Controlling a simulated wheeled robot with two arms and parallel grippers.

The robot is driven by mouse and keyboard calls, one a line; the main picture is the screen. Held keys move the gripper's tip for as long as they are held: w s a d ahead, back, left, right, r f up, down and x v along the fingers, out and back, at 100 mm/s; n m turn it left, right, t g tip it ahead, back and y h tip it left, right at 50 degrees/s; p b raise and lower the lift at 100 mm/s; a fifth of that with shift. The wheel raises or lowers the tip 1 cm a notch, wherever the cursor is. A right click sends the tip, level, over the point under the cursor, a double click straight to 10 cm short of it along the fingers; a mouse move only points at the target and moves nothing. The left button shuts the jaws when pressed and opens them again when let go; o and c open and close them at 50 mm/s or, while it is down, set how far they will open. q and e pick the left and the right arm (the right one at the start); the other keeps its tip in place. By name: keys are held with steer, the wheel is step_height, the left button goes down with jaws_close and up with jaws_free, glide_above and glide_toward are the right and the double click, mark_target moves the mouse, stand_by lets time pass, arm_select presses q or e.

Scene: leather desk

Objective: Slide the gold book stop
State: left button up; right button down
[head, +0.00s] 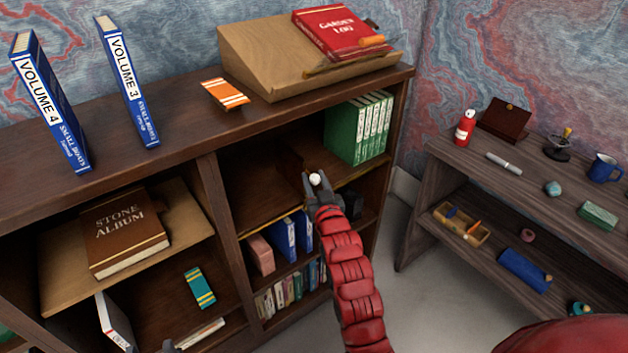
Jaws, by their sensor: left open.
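A thin gold rail (272,223) runs along the front edge of the upper right shelf. A small pale round knob (315,179) shows above this rail; it may belong to the gold book stop, whose body I cannot make out. My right gripper (316,183) is at the rail with one finger on each side of the knob. I cannot tell whether the fingers touch it. Green books (345,135) stand upright on the same shelf, to the right and further back. Only a small grey tip of my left gripper (166,346) shows at the bottom edge; it is open.
Volume 4 (45,100) and Volume 3 (127,85) stand on the bookcase top, beside an orange packet (224,94) and a sloped wooden stand (255,60) with a red book (335,32). The Stone Album (122,232) lies lower left. A side table (455,160) stands right.

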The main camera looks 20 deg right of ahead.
steer(key=c, duration=0.5)
jaws_free()
steer(key=shift+c, duration=0.2)
steer(key=s+p, duration=0.4)
steer(key=s, duration=1.3)
steer(key=shift+s+a+p, duration=0.2)
steer(key=shift+a+p, duration=0.1)
steer(key=shift+a, duration=0.1)
